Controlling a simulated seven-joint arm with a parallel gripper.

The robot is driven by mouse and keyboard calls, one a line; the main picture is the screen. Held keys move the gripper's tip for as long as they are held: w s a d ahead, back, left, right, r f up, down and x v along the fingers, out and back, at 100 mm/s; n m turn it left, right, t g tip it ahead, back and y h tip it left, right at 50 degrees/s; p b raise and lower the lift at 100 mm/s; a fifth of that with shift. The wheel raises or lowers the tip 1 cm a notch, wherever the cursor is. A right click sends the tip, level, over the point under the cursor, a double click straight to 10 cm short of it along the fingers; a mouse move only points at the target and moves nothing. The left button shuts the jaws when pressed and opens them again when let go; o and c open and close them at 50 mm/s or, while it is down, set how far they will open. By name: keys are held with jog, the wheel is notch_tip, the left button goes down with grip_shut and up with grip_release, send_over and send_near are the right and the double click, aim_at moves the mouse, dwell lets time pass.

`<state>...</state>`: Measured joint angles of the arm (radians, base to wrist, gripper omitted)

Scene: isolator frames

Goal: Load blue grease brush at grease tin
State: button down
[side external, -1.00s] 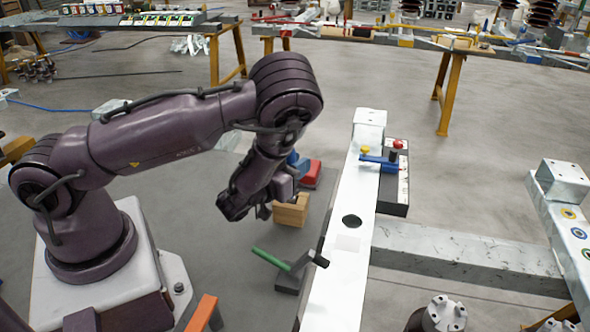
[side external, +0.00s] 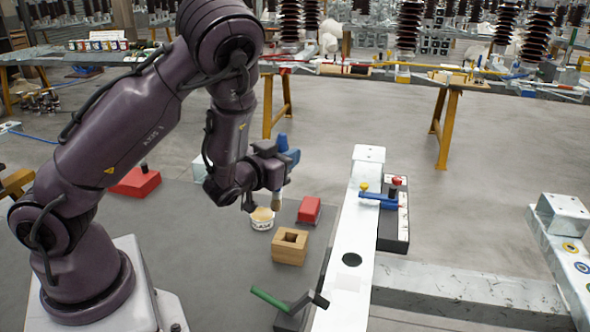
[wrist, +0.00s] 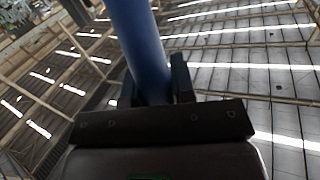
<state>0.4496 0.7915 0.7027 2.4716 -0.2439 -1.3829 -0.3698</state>
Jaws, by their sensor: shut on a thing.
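In the wrist view, the blue handle (wrist: 138,40) stands between the two dark fingers of my gripper (wrist: 157,88). The grease tin (side external: 262,221) is a small white tub with tan contents, standing on the grey mat. The bristles hang just right of the tin's mouth in the side view. I cannot tell whether they touch the tin or its contents. Part of my wrist is close to the tin's left side.
A wooden block with a square hole (side external: 290,247) stands right of the tin, with a red block (side external: 309,210) behind it. The white beam (side external: 345,285) runs along the right.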

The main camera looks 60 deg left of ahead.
jog(key=w+a+m, duration=0.2)
jog(key=a, duration=0.5)
notch_tip(320, 180, down, 7)
jog(key=m+h, duration=0.1)
jog(key=shift+w+f+g, duration=0.15)
jog(key=shift+w+g, duration=0.05)
jog(key=shift+g, duration=0.2)
jog(key=shift+d+f, duration=0.1)
jog(key=shift+f, duration=0.6)
dwell(1.6)
notch_tip(320, 180, up, 7)
dwell(0.8)
dwell(0.5)
